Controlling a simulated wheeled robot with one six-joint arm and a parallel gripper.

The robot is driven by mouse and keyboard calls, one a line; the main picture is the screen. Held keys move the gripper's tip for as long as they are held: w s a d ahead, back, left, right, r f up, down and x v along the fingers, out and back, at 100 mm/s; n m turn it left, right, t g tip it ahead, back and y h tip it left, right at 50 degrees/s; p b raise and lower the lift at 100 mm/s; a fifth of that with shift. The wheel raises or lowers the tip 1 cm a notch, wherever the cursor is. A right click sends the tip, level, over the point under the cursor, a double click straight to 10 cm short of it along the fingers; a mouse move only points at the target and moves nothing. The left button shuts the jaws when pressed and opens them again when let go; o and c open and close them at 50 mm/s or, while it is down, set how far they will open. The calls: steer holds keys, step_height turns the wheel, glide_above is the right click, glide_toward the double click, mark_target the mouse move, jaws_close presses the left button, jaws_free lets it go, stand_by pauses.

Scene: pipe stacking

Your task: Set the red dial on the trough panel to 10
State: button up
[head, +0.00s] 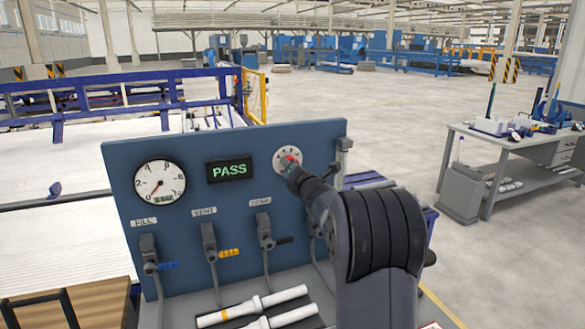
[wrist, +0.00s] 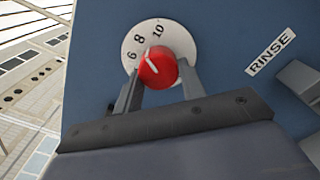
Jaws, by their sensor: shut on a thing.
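The red dial (wrist: 157,68) sits on a round white number plate (wrist: 181,42), with 6, 8 and 10 showing. Its white pointer line slants up and left, toward the 8-to-10 side; I cannot tell the exact setting. My gripper (wrist: 160,80) is shut on the dial, one finger on each side. In the head view the dial (head: 290,158) is a small red spot at the upper right of the blue trough panel (head: 200,190), partly covered by my gripper (head: 296,172).
The panel has a round gauge (head: 159,184), a green PASS display (head: 230,169) and several lever valves below. A RINSE label (wrist: 270,52) is right of the dial. White pipes (head: 254,306) lie at the panel's foot.

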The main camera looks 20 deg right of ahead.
steer(key=m+p, duration=0.2)
steer(key=m, duration=0.4)
steer(key=shift+r, duration=0.15)
stand_by(0.6)
steer(key=o, duration=1)
steer(key=shift+c, duration=0.2)
steer(key=s+b, duration=0.2)
steer(key=s, duration=0.9)
steer(key=shift+b, duration=0.4)
steer(key=shift+w+a, duration=0.1)
steer(key=shift+w, duration=0.05)
steer(key=w+p, duration=0.3)
steer(key=w, duration=0.7)
steer(key=shift+w, duration=0.4)
steer(key=shift+s, duration=0.1)
